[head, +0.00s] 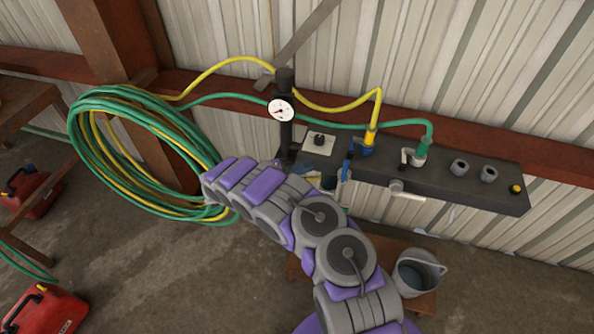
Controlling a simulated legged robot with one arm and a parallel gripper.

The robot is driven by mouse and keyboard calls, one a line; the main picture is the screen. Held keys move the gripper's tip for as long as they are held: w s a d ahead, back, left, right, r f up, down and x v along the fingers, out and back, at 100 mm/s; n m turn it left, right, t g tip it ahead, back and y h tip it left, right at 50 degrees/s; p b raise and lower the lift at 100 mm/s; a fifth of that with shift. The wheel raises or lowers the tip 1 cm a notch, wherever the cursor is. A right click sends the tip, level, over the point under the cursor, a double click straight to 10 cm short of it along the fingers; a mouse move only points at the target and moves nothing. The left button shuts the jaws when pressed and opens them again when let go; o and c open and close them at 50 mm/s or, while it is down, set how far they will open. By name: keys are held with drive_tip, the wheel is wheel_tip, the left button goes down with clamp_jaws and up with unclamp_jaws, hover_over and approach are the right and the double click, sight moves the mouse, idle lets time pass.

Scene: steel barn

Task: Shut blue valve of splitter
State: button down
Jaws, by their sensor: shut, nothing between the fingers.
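The splitter is a dark block (460,190) on the wall rail with several outlets. The blue valve (362,148) sits toward its left end, where the yellow hose comes in. Its blue lever (347,170) hangs down in front of the block. A second valve with a pale handle (408,155) stands to its right, at the green hose end. My gripper (208,193) is at the far left end of my arm, in front of the hose coil. It is shut and empty, well left of the blue valve and apart from it. Its fingertips are hard to make out.
A dark post with a white gauge (281,110) stands left of the valves. A green and yellow hose coil (115,115) hangs at the left. A grey bucket (417,272) stands low below the splitter. Red cans (45,310) sit on the floor at left.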

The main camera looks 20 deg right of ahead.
sight(345, 171)
drive_tip(key=d, duration=0.6)
drive_tip(key=shift+s+d+f+b, duration=0.1)
drive_tip(key=shift+d+b, duration=0.2)
drive_tip(key=shift+d, duration=0.05)
drive_tip(key=shift+s+d, duration=1.15)
drive_tip(key=shift+s, duration=0.2)
drive_tip(key=shift+r+b, duration=0.2)
drive_tip(key=shift+b, duration=0.2)
drive_tip(key=shift+s+a+m+y, duration=0.1)
drive_tip(key=shift+s+m+y, duration=0.05)
drive_tip(key=shift+m+y, duration=0.2)
